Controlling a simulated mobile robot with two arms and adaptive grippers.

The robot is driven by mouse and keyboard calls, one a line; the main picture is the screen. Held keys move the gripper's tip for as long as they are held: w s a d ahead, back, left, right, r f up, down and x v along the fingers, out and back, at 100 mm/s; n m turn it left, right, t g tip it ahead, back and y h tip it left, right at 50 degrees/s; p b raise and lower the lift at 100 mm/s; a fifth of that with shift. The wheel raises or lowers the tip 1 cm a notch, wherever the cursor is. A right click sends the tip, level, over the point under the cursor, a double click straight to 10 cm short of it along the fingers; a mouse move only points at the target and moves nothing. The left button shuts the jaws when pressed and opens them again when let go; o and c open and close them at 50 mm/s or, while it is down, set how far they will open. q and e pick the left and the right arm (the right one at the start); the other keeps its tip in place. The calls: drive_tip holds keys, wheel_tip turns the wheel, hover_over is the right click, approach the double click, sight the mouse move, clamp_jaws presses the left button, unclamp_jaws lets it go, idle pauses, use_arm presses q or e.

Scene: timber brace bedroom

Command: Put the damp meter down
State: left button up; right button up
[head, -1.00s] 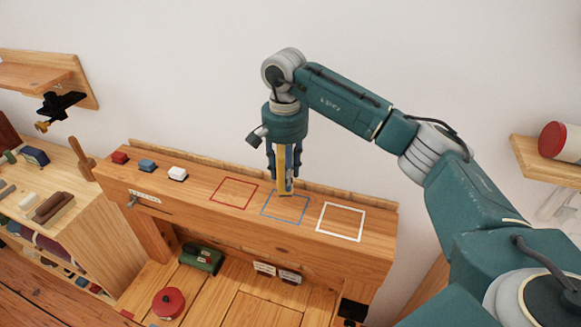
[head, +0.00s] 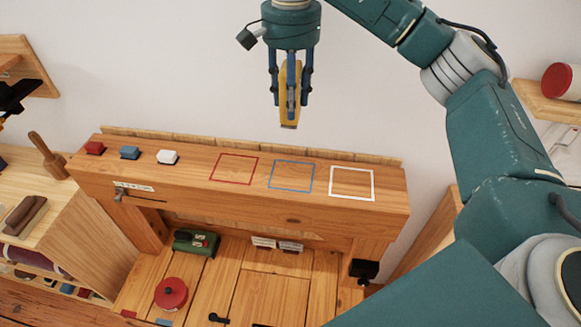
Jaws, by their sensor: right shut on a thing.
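My right gripper (head: 291,92) points down and is shut on the damp meter (head: 289,118), a slim yellow body with a dark strip and a dark lower end. The meter hangs upright in the air above the wooden beam (head: 290,222), apart from it, roughly over the blue outlined square (head: 291,177). A red outlined square (head: 234,169) lies left of the blue one and a white outlined square (head: 352,184) lies right. All three squares are empty. My left gripper is not in view.
Below are a green tool (head: 196,242) and a red round object (head: 171,293). A shelf with a red cylinder (head: 562,81) is at right.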

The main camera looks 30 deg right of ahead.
sight(295, 124)
drive_tip(key=f, duration=0.7)
drive_tip(key=shift+s+d, duration=0.3)
drive_tip(key=shift+d, duration=0.05)
drive_tip(key=f+p, duration=0.1)
drive_tip(key=f, duration=0.4)
drive_tip(key=f+p, duration=0.1)
drive_tip(key=f, duration=0.5)
drive_tip(key=shift+w+a, duration=0.15)
drive_tip(key=shift+a, duration=0.05)
drive_tip(key=shift+f, duration=0.4)
drive_tip(key=o, duration=1.2)
drive_tip(key=shift+r, duration=0.1)
drive_tip(key=shift+c, duration=0.2)
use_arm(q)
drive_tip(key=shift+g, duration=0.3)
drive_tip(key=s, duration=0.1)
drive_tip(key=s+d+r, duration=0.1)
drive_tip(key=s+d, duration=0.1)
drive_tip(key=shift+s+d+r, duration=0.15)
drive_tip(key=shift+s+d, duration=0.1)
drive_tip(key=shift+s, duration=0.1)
